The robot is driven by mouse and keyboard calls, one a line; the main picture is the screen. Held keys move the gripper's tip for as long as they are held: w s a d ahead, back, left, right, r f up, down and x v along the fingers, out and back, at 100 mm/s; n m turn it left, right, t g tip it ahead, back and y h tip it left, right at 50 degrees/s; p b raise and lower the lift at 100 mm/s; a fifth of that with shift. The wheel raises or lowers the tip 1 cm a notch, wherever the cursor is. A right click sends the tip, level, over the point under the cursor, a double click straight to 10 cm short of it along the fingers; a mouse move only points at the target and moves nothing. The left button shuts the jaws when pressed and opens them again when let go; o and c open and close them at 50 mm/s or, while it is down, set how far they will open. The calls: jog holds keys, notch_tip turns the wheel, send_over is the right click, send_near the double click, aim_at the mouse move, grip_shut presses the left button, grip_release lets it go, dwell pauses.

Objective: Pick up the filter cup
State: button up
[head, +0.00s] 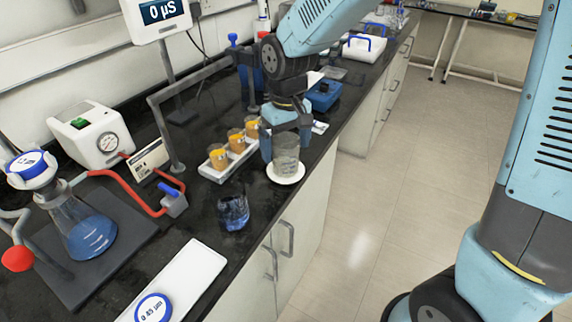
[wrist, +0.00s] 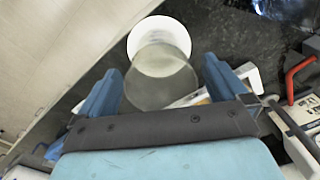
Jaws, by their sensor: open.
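The filter cup, likely the grey translucent cup (head: 286,157), stands upright on a round white disc (head: 287,178) near the front edge of the black bench. My gripper (head: 284,142) is open and reaches down over this cup. In the wrist view the cup (wrist: 161,78) lies between the two blue fingers of my gripper (wrist: 160,80), with a gap visible on each side. The white disc (wrist: 158,30) shows beyond it there. Part of the cup's upper end is hidden by my gripper in the head view.
A white rack (head: 214,173) with three orange-filled cups stands close left of my gripper. A flask (head: 85,232) and red tubing (head: 128,184) are at left. A blue box (head: 324,95) is behind.

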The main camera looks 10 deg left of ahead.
jog(key=shift+f, duration=0.9)
jog(key=c, duration=1.4)
jog(key=shift+o, duration=0.2)
